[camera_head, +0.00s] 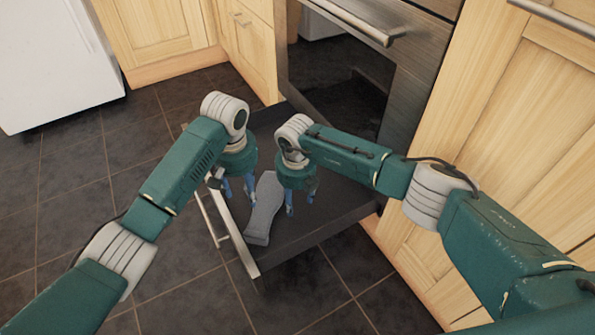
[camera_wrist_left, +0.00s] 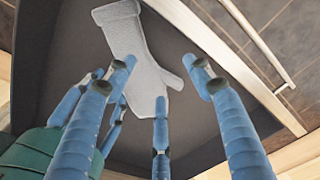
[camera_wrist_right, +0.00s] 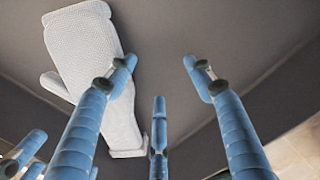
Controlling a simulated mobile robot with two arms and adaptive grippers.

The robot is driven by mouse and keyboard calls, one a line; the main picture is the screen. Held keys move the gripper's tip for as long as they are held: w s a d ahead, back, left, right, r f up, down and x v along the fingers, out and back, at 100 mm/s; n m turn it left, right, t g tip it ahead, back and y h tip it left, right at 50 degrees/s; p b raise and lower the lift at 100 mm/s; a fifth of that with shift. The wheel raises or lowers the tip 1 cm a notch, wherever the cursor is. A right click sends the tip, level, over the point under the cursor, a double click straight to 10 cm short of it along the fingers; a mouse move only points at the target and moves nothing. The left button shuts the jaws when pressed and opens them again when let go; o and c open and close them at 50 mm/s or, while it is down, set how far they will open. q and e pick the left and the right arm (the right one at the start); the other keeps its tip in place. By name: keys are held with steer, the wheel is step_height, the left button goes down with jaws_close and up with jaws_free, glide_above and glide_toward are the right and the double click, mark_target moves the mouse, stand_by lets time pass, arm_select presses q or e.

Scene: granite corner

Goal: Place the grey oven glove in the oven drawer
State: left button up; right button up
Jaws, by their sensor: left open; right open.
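The grey oven glove (camera_head: 264,207) lies flat on the floor of the pulled-out oven drawer (camera_head: 330,205). It also shows in the left wrist view (camera_wrist_left: 135,45) and the right wrist view (camera_wrist_right: 85,50), partly covered by fingers there. My left gripper (camera_head: 238,188) is open and empty, over the drawer on the left side of the glove. My right gripper (camera_head: 300,203) is open and empty, over the drawer on the right side of the glove. Neither gripper holds the glove.
The oven door (camera_head: 335,75) with its long handle rises behind the drawer. The drawer's front handle (camera_head: 213,222) faces the tiled floor (camera_head: 110,190). Wooden cabinets (camera_head: 490,140) stand to the right and at the back. A white appliance (camera_head: 55,60) stands at the left.

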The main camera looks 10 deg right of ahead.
steer(key=shift+a+r, duration=0.15)
steer(key=shift+a, duration=0.4)
step_height(320, 180, up, 13)
steer(key=p, duration=1.3)
steer(key=shift+d+f+b, duration=0.1)
steer(key=shift+f+b, duration=1.95)
steer(key=shift+f, duration=0.15)
